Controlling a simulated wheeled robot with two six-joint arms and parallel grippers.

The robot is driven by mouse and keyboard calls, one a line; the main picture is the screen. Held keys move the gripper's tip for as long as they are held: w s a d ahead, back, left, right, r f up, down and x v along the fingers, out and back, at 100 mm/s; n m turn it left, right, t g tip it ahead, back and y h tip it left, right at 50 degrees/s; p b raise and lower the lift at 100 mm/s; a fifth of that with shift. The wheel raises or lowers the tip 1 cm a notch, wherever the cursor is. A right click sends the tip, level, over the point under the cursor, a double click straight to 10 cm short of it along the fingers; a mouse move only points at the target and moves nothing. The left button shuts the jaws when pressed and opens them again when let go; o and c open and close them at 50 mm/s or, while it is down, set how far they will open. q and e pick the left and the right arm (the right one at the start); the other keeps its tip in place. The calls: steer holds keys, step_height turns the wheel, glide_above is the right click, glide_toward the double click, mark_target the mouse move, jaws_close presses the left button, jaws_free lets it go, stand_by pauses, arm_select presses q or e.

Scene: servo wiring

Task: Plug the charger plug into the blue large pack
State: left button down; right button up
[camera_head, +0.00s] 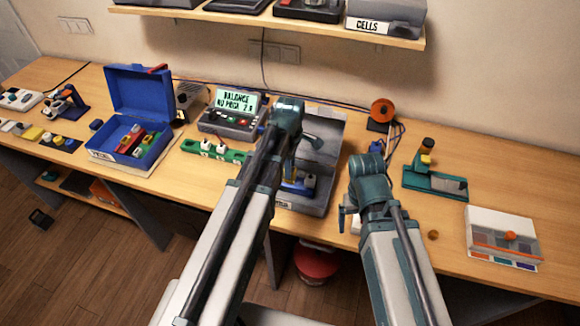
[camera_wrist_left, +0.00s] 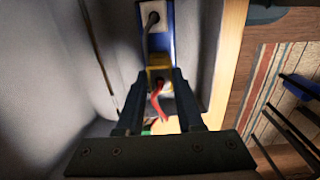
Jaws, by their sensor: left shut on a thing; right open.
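In the left wrist view my left gripper (camera_wrist_left: 158,80) is shut on a yellow plug (camera_wrist_left: 159,77) with a red wire. The plug lies right at the end of a blue pack (camera_wrist_left: 154,45) with a white label and a grey lead; I cannot tell whether they are mated. In the head view the pack (camera_head: 297,187) shows partly inside a grey open case (camera_head: 318,198), mostly behind my left arm. The left fingertips are hidden there. The charger (camera_head: 230,116) has a lit display reading "BALANCE NO PACK". My right gripper (camera_head: 342,218) is open at the table's front edge, partly hidden.
A blue open box (camera_head: 150,95) with several packs stands left. A green strip (camera_head: 215,151) lies before the charger. A green stand (camera_head: 435,183), an orange-topped spool (camera_head: 382,112) and a white tray (camera_head: 500,232) stand right. A shelf (camera_head: 270,25) hangs above.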

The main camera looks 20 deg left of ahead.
arm_select(q)
steer(key=shift+f+b, duration=0.5)
steer(key=shift+f, duration=0.05)
arm_select(e)
steer(key=shift+f, duration=0.6)
arm_select(q)
steer(key=shift+c, duration=2.3)
jaws_free()
steer(key=shift+r, duration=0.15)
arm_select(e)
steer(key=shift+r, duration=0.15)
arm_select(q)
step_height(320, 180, up, 14)
steer(key=p, duration=1.3)
steer(key=shift+f+p, duration=0.25)
steer(key=shift+p, duration=0.15)
arm_select(e)
step_height(320, 180, up, 14)
steer(key=shift+f, duration=0.2)
